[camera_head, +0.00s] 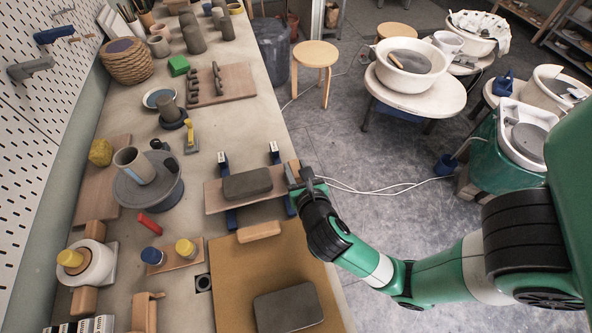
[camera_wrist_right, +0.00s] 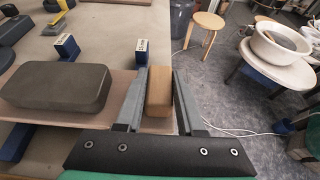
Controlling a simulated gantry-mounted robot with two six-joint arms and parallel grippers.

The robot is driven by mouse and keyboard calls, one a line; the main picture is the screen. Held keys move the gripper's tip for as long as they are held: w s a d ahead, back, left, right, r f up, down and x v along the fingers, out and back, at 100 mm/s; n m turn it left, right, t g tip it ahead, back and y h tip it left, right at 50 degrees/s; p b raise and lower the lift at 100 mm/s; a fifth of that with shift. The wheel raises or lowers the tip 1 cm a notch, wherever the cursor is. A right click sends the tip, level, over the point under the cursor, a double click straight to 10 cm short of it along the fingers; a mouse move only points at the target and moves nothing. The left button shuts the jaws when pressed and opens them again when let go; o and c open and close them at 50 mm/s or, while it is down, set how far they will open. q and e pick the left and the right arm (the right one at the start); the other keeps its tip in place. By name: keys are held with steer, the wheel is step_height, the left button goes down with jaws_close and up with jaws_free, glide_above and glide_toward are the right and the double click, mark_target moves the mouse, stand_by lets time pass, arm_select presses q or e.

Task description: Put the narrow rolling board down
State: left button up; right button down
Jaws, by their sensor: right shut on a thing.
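The narrow rolling board (camera_head: 213,197) is a light brown plank with a dark grey clay block (camera_head: 247,183) lying on it. In the right wrist view the board (camera_wrist_right: 120,108) runs in from the left under the grey block (camera_wrist_right: 58,86). A wooden handle block (camera_wrist_right: 159,92) stands at its right end. My right gripper (camera_head: 305,176) is at that end, shut on the handle block, with a finger on either side. Blue supports (camera_head: 231,219) with labelled uprights stand at the board's edges. I cannot tell whether the board touches them. My left gripper is not in view.
A wider tan board (camera_head: 240,285) with a grey slab (camera_head: 287,308) and a wooden handle (camera_head: 259,231) lies in front. A turntable (camera_head: 147,188) with a cup stands left. A red cylinder (camera_head: 149,222) lies nearby. The table's right edge runs close beside my gripper.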

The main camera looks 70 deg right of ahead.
steer(key=shift+f, duration=0.3)
steer(key=shift+f, duration=0.35)
steer(key=c, duration=0.5)
jaws_free()
